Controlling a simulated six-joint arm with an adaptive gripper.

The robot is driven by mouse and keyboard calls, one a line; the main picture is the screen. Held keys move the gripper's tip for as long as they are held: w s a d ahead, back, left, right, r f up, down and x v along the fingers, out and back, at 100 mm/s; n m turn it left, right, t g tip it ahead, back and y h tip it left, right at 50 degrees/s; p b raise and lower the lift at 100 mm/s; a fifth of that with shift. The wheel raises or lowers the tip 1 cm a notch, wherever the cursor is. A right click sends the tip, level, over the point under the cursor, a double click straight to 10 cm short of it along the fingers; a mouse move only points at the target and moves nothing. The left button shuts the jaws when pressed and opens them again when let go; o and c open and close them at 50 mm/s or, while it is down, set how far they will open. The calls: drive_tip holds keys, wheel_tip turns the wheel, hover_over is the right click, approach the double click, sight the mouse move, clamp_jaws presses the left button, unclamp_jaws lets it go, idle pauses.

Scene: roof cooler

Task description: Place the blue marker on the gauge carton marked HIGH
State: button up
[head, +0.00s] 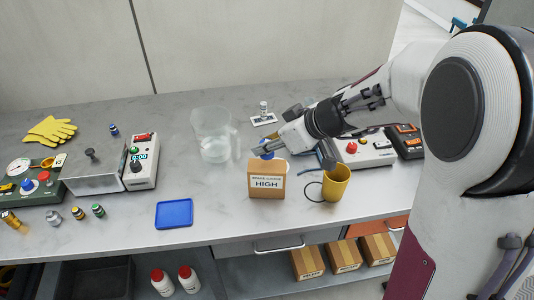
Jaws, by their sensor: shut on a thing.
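The gauge carton (266,184), a small brown box with HIGH on its white label, stands upright near the middle of the bench. My gripper (260,150) is just above and behind the carton's top edge, reaching in from the right. It is shut on a small blue thing (266,154), which looks like the blue marker. The fingers partly hide it, and I cannot tell whether it touches the carton.
A clear jug (213,137) is behind and to the left. A blue tray (174,213) lies front left, with bare bench around it. A control box (362,151) stands behind the cup.

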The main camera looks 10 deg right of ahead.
sight(269, 154)
drive_tip(key=shift+f, duration=1.8)
drive_tip(key=shift+f, duration=0.1)
drive_tip(key=o, duration=1.1)
drive_tip(key=shift+s+d+r, duration=0.15)
drive_tip(key=shift+r, duration=0.2)
drive_tip(key=v, duration=1.1)
drive_tip(key=shift+s+r, duration=0.15)
drive_tip(key=shift+s, duration=0.05)
